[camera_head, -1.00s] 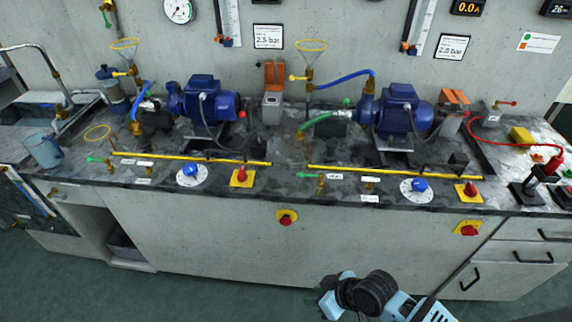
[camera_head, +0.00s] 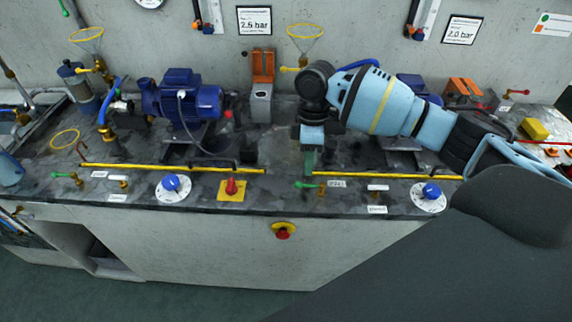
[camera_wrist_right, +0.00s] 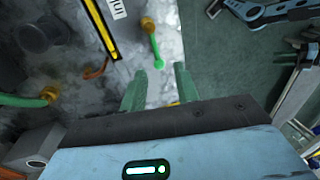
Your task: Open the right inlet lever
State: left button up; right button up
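The right inlet lever (camera_head: 306,185) is a small green handle on a brass valve at the bench front, left of a white label. It points left along the bench edge in the head view. In the right wrist view the lever (camera_wrist_right: 155,46) runs from its brass valve to a round green end near the gap between my fingertips. My right gripper (camera_head: 309,173) reaches down just above the lever, its green fingers apart. In the right wrist view the gripper (camera_wrist_right: 160,70) is open with nothing clamped; I cannot tell whether it touches the lever. My left gripper is not in view.
A yellow strip (camera_head: 403,174) runs behind the lever. A white-handled valve (camera_head: 378,187) and a blue knob (camera_head: 431,190) stand to its right, a red knob on a yellow plate (camera_head: 231,188) to its left. My right arm hides most of the right pump (camera_head: 420,88).

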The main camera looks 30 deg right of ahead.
aim_at(310, 185)
jog(key=f, duration=0.6)
jog(key=shift+s+a, duration=0.1)
jog(key=shift+s, duration=0.15)
dwell(0.3)
grip_shut()
